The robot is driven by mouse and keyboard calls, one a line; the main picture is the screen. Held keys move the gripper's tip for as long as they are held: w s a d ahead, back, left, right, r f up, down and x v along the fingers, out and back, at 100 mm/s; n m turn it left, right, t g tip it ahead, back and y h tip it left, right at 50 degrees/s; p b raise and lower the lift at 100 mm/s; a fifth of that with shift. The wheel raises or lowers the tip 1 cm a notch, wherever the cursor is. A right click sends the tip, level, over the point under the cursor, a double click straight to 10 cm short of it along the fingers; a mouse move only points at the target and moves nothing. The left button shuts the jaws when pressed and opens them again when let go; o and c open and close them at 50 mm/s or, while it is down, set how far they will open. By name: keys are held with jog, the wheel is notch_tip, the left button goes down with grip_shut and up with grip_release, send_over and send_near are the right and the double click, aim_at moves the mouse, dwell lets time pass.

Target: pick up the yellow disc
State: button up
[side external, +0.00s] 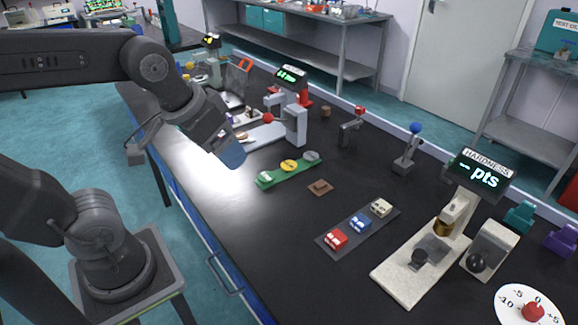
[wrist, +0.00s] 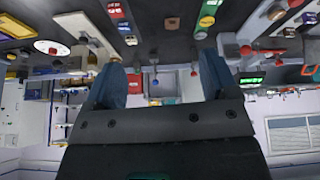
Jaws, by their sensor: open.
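The yellow disc (side external: 288,165) lies in the middle of a narrow green tray (side external: 272,182) on the black bench. A pale disc (side external: 265,177) sits at the tray's near left end and a grey disc (side external: 311,156) at its far right end. My gripper (side external: 232,156) is raised above the bench's left edge, to the left of the tray and apart from it. In the wrist view my gripper (wrist: 160,76) has its two blue fingers spread with nothing held between them. The green tray (wrist: 207,14) shows only partly there, at the top edge.
A brown piece (side external: 320,187) lies right of the tray. A dark strip (side external: 335,247) carries red, blue and white blocks. The hardness tester (side external: 410,275) stands at the right. A grey device with a red knob (side external: 294,122) stands behind the tray. Bare bench lies in front.

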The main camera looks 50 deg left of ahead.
jog(key=w+a+n+g, duration=0.1)
jog(key=w+a+n, duration=0.15)
jog(key=w, duration=0.35)
jog(key=w+a+n+g, duration=0.1)
jog(key=w+a+n, duration=0.1)
jog(key=w+n, duration=0.3)
jog(key=n+g, duration=0.3)
jog(key=n, duration=0.4)
send_over(290, 166)
jog(key=f, duration=1.7)
jog(key=shift+w+f, duration=0.25)
jog(key=shift+w, duration=0.15)
jog(key=shift+s+f, duration=0.2)
jog(key=shift+f, duration=1.25)
jog(key=shift+s+f, duration=0.2)
jog(key=shift+f, duration=1.2)
jog(key=shift+f, duration=0.2)
jog(key=c, duration=1)
